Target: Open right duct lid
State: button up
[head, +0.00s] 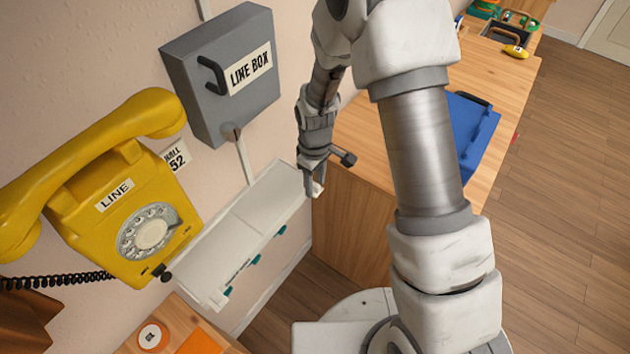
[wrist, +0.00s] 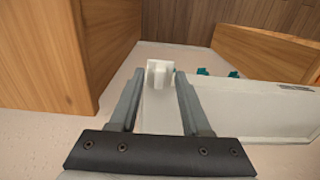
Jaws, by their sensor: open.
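A long white duct runs along the wall below the line box, with a seam dividing its top into two lids. The right duct lid (head: 268,204) lies at the end nearer my gripper and looks closed. My gripper (head: 313,186) is at the duct's right end. In the wrist view my gripper (wrist: 160,76) is open, with a small white tab (wrist: 158,74) between or just beyond its fingertips; contact cannot be told. A white duct panel (wrist: 255,110) extends to the right there. The left duct lid (head: 210,253) sits nearer the yellow phone.
A yellow dial phone (head: 125,210) and a grey line box (head: 222,75) are on the wall. Teal tabs (head: 255,260) line the duct's front. A wooden cabinet (head: 350,225) stands close right of my gripper, bearing a blue case (head: 472,135). Floor shows beyond the duct.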

grip_shut()
dwell(1.4)
